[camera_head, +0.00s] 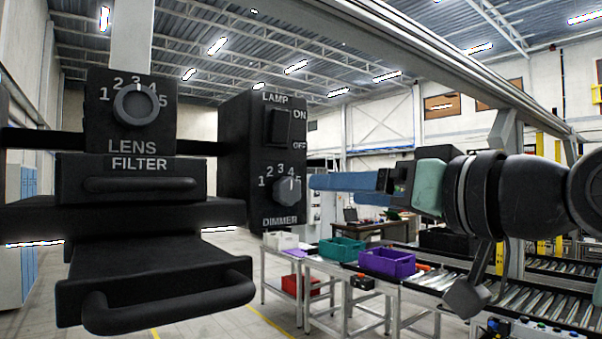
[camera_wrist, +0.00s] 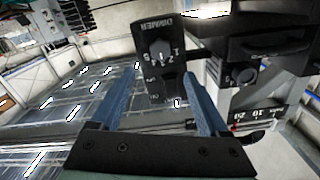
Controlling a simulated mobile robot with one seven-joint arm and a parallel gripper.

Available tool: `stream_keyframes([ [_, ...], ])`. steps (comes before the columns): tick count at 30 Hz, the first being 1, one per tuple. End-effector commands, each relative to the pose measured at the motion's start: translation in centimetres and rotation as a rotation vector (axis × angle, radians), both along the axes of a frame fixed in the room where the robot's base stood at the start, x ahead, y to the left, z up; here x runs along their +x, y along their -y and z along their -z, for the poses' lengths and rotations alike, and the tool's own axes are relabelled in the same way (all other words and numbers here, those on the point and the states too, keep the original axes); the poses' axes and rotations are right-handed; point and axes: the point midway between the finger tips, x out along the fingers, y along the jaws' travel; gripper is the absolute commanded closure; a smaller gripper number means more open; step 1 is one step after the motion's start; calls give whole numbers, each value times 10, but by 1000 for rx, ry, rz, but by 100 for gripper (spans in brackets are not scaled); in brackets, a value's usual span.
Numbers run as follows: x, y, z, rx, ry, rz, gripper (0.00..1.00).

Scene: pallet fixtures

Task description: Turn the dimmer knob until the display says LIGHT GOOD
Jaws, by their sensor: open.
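The dimmer knob (camera_head: 290,190) is a grey round knob on the lower front of a black box (camera_head: 236,165), under a 1 to 5 scale. Its pointer seems to be near 4 or 5; I cannot read it exactly. My gripper (camera_head: 325,186) has blue fingers and is just right of the knob, pointing at it. In the wrist view the dimmer knob (camera_wrist: 160,48) lies between the two open fingers (camera_wrist: 160,60), with a gap on each side. Nothing is held. No display reading LIGHT GOOD shows in either view.
A lamp rocker switch (camera_head: 281,127) marked ON and OFF sits above the knob. Left are a lens knob (camera_head: 136,104), a filter drawer (camera_head: 135,185) and a lower black tray with a handle (camera_head: 170,300). Tables with a teal bin (camera_head: 342,249) and a purple bin (camera_head: 387,263) stand behind.

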Motion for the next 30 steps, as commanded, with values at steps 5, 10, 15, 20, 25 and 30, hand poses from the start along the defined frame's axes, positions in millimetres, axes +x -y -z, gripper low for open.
stream_keyframes([
  [5,30,-24,-5,0,-5,-4,22],
  [10,59,-44,-5,1,-5,-3,22],
  [15,79,-58,-3,0,-2,-1,22],
  [20,88,-64,-1,0,-2,1,22],
  [25,90,-66,0,0,0,1,22],
  [30,90,-66,0,0,0,1,27],
])
